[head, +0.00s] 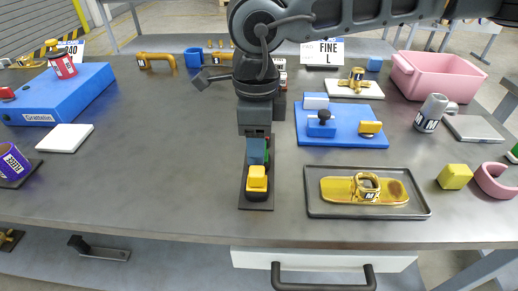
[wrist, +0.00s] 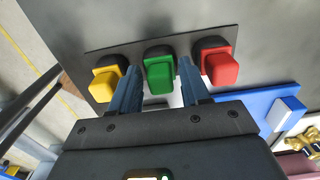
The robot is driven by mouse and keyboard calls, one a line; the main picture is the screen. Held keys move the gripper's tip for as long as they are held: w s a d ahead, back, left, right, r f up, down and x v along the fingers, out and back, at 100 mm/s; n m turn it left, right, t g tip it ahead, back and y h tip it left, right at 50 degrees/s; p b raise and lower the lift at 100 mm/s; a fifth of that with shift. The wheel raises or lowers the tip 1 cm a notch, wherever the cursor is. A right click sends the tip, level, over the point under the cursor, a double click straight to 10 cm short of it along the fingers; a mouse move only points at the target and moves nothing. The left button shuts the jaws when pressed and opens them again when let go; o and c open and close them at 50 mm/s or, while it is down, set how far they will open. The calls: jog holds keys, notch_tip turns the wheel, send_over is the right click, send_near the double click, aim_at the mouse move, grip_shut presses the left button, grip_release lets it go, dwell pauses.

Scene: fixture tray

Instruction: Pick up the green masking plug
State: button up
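The green masking plug (wrist: 158,75) stands in a dark holder plate, in the middle of a row between a yellow plug (wrist: 104,84) and a red plug (wrist: 219,67). My gripper (wrist: 158,66) is open, with one blue finger on each side of the green plug. Gaps show between the fingers and the plug in the wrist view. In the head view my gripper (head: 257,150) points down over the dark plate (head: 257,205). The yellow plug (head: 257,181) shows in front of it; the green plug is mostly hidden behind my finger.
A blue fixture board (head: 340,141) and a dark tray (head: 420,211) with a gold part lie to the right. A blue box (head: 50,98) and a white plate (head: 65,138) are at left. The table left of the holder is clear.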

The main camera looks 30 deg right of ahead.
jog(key=c, duration=0.5)
jog(key=shift+r, duration=0.15)
jog(key=shift+r, duration=0.2)
notch_tip(320, 180, up, 4)
jog(key=shift+f, duration=0.15)
jog(key=s+d+r, duration=0.2)
jog(key=d, duration=0.1)
jog(key=s+d+r+b, duration=0.1)
jog(key=s+d+r, duration=0.1)
jog(key=s+d, duration=0.1)
jog(key=s+d+r, duration=0.2)
jog(key=d, duration=0.1)
jog(key=shift+s+r, duration=0.3)
jog(key=shift+r, duration=0.05)
